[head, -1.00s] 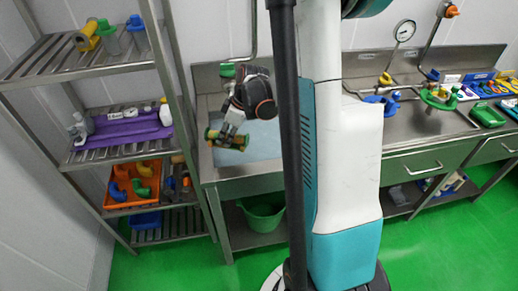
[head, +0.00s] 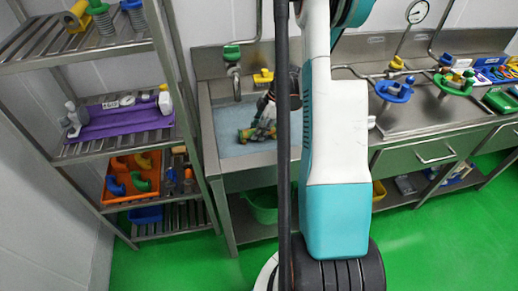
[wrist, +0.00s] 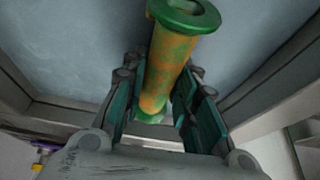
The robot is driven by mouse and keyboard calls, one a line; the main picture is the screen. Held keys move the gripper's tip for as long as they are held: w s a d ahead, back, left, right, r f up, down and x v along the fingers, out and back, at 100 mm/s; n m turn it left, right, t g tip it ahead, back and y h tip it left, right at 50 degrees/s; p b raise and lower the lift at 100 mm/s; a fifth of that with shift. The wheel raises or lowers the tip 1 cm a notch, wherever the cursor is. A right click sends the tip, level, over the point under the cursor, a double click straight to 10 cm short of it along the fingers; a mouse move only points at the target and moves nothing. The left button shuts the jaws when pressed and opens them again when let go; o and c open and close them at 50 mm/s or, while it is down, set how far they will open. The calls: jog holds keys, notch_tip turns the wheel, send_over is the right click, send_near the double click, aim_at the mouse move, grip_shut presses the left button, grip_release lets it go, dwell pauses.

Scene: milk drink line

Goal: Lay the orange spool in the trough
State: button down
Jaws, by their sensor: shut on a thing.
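The orange spool (wrist: 167,62), a worn orange tube with green flanged ends, is between the jaws of my gripper (wrist: 155,100) in the wrist view. My gripper is shut on it, and one green flange stands out past the jaws. In the head view the spool (head: 258,133) shows small, held over the blue-grey floor of the trough (head: 228,138). The trough is a steel basin; its floor also shows in the wrist view (wrist: 85,45). I cannot tell whether the spool touches the floor. My black column hides part of my arm and the trough's right side.
A green-handled tap (head: 232,55) stands at the trough's back left. A yellow fitting (head: 263,76) is behind the trough. A steel rack (head: 120,150) with a purple mat and an orange bin stands to the left. Counter with valves (head: 430,120) lies right.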

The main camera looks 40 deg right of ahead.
notch_tip(320, 180, down, 9)
jog(key=shift+r+b, duration=0.15)
jog(key=shift+b, duration=1.1)
jog(key=shift+r, duration=0.1)
jog(key=c, duration=1.3)
grip_release()
jog(key=p+v, duration=0.4)
jog(key=v, duration=0.8)
jog(key=shift+s, duration=0.1)
